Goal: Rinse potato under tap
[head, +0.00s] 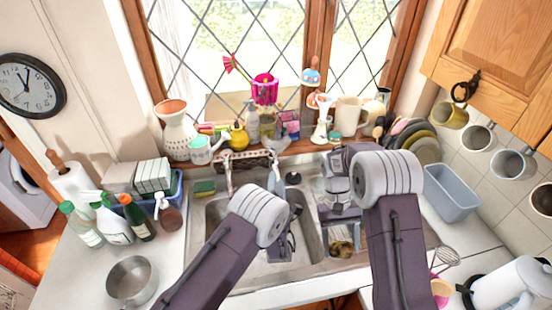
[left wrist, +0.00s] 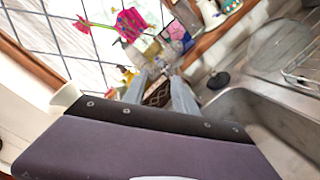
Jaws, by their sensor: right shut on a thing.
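The brown potato (head: 342,249) shows low in the right basin of the steel sink (head: 208,262). My right gripper (head: 341,232) points down over this basin and is shut on the potato; its fingers are partly hidden. The tap (head: 228,175) stands at the back of the sink, below the window sill. My left gripper (head: 275,180) reaches toward the back of the sink, right of that tap. In the left wrist view its two grey fingers (left wrist: 160,94) are apart, with a small metal tap part (left wrist: 163,68) just beyond them. I cannot tell whether they touch it.
Bottles (head: 115,222) and a steel pan (head: 131,280) stand on the left counter. A grey tub (head: 452,192) and plates (head: 425,148) stand at the right. The sill is crowded.

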